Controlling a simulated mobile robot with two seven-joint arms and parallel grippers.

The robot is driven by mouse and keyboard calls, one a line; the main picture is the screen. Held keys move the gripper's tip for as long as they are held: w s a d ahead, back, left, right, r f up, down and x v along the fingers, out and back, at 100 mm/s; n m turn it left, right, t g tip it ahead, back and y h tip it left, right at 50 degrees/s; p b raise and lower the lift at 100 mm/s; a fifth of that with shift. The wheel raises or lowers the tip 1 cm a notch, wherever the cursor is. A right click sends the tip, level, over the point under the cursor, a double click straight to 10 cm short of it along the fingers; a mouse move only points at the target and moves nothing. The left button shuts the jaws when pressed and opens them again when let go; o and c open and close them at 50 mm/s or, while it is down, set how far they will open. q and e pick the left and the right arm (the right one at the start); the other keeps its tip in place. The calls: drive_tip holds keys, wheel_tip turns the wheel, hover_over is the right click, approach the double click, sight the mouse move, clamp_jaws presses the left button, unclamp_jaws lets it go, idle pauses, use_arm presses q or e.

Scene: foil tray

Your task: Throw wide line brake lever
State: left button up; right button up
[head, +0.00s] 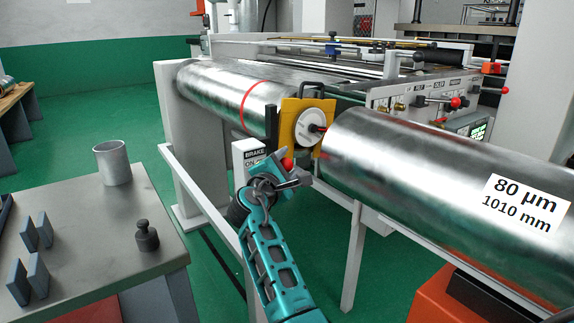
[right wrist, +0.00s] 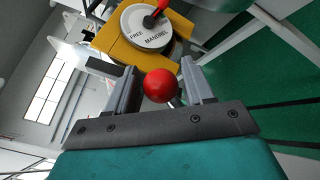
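The brake lever shows as a red ball knob (head: 287,164) just right of a white plate (head: 253,157) lettered "BRAKE ON". The plate is partly covered by my arm. My right gripper (head: 279,170) is at the knob. In the right wrist view the red knob (right wrist: 160,85) sits between the two grey fingers of my right gripper (right wrist: 159,90), with a narrow gap on each side, so the fingers are open around it. A short piece of metal rod shows beside the knob; the rest of the lever is hidden. My left gripper is not in view.
A yellow bracket (head: 292,109) with a white "FREE MANDREL" disc (right wrist: 147,28) and red handle is close above the gripper. A large foil roll (head: 420,170) lies right. A steel table (head: 90,225) with a cup (head: 112,163) and weight (head: 147,236) stands left.

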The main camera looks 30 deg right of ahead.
clamp_jaws()
idle(0.3)
drive_tip(key=shift+a+n+b, duration=0.25)
drive_tip(key=shift+n+b, duration=0.05)
drive_tip(key=shift+b, duration=0.1)
drive_tip(key=shift+a+r+t+h, duration=0.3)
drive_tip(key=shift+r+t+h, duration=0.1)
drive_tip(key=shift+t, duration=0.1)
drive_tip(key=shift+o, duration=1.1)
unclamp_jaws()
drive_tip(key=shift+s, duration=0.1)
